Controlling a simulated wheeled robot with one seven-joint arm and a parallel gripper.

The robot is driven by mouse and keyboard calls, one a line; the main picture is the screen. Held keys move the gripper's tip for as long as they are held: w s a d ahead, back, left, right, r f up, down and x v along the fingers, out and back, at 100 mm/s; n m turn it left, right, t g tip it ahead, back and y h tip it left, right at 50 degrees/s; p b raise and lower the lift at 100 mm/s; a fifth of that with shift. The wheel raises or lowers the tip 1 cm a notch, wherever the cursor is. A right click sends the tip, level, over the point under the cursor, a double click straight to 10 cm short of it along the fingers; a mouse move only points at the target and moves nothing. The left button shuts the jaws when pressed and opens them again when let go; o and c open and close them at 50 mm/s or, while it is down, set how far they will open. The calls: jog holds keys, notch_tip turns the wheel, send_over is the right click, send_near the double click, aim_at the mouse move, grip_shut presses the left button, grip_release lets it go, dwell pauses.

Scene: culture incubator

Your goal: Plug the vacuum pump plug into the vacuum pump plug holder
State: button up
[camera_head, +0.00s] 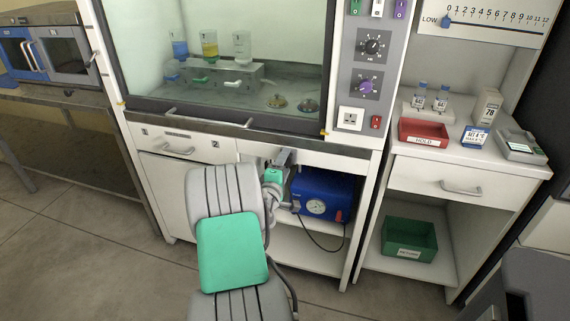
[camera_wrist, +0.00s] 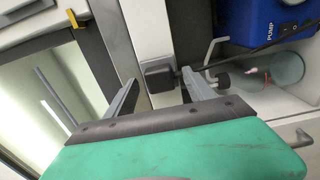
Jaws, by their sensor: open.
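My gripper (camera_wrist: 160,78) is open; its two grey fingers stand apart, with a small dark block (camera_wrist: 159,74) visible between and beyond their tips in the wrist view. The block sits at a pale cabinet post, and a dark cord seems to run from it towards the pump. It may be the plug or its holder; I cannot tell which. The blue vacuum pump (camera_head: 322,194) stands in the bay under the fume hood, right of my gripper (camera_head: 283,158). It also shows in the wrist view (camera_wrist: 262,22). A white socket plate (camera_head: 351,118) is on the hood's right panel.
The hood's lower ledge (camera_head: 225,130) is just above my gripper. A black cord (camera_head: 322,244) loops below the pump. At right, a counter holds a red tray (camera_head: 423,133) and bottles; a green bin (camera_head: 409,240) is below. Floor (camera_head: 90,245) is free at left.

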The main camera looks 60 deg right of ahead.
jog(key=s+a, duration=0.1)
jog(key=a, duration=0.6)
jog(key=shift+a, duration=0.2)
jog(key=shift+s, duration=0.1)
jog(key=w+a+r+m+t+y+p, duration=0.1)
jog(key=w+a+r+m+y+p, duration=0.15)
jog(key=w+a+p, duration=0.35)
jog(key=w+a+r+m+y+p, duration=0.1)
jog(key=w+a+r+y, duration=0.3)
jog(key=a, duration=0.4)
jog(key=w+a+r+m+t+y+p, duration=0.1)
jog(key=w+a+r+m+y+p, duration=0.2)
jog(key=a, duration=0.5)
jog(key=s+a+r+n+y+p, duration=0.1)
jog(key=s+a+r+y+p, duration=0.1)
jog(key=a, duration=0.7)
jog(key=s+a+r+n+g+y+p, duration=0.1)
jog(key=s+a+r+n+y+p, duration=0.1)
jog(key=a, duration=0.7)
jog(key=s+a+r+n+y+p, duration=0.2)
jog(key=a+r+y+p, duration=0.1)
jog(key=a, duration=0.7)
notch_tip(320, 180, up, 3)
jog(key=shift+f+g+y+p, duration=0.2)
jog(key=shift+g+y+p, duration=0.15)
jog(key=shift+y, duration=0.3)
